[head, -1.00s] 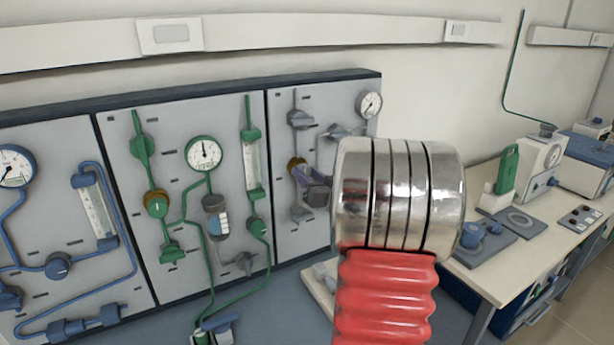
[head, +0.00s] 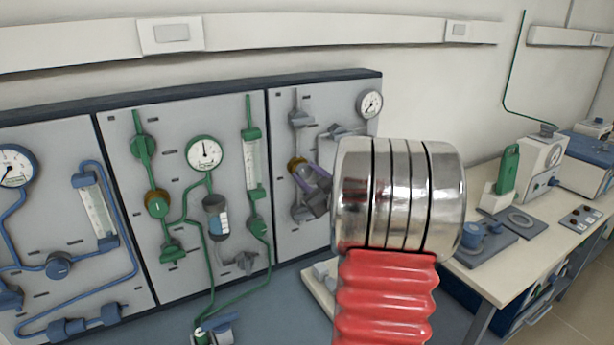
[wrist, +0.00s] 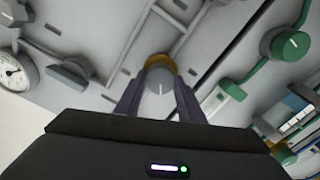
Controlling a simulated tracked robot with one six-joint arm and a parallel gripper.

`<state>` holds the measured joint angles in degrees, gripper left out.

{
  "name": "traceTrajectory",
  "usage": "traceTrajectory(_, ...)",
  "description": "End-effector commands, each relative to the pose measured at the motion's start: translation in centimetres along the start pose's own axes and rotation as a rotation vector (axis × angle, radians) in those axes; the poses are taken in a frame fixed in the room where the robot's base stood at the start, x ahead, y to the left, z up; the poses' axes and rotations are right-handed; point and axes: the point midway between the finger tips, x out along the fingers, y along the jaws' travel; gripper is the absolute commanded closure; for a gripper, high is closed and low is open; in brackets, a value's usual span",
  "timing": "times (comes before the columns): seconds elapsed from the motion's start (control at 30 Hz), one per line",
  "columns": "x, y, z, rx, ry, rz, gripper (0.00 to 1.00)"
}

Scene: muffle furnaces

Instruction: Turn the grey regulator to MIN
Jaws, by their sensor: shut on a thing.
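The grey regulator (wrist: 160,77) is a round grey knob with a brass-coloured collar and a white pointer line. In the wrist view its line runs along the picture's vertical, between my fingers. In the head view its brass collar (head: 293,165) shows on the right-hand panel, and my gripper covers most of the knob. My gripper (wrist: 159,88) has one dark finger on each side of the knob and is shut on it. In the head view the gripper (head: 307,174) is tilted, reaching up-left to the regulator. The MIN mark is not readable.
The grey line's gauge (head: 370,103) and a grey valve (head: 340,132) are close by on the same panel. Green fittings, including a green regulator (head: 157,204), fill the panel to the left. A bench with equipment (head: 530,250) stands at right.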

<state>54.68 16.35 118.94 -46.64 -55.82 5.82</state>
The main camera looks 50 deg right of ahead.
Motion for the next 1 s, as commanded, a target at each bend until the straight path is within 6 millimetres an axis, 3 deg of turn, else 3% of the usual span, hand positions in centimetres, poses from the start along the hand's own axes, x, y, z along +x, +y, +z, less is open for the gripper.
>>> traceTrajectory(0.7,0.00,-0.48,0.09,-0.673,0.002,-0.004,0.87)
traceTrajectory(1.0,0.01,-0.62,0.17,-0.875,0.003,-0.006,0.87)
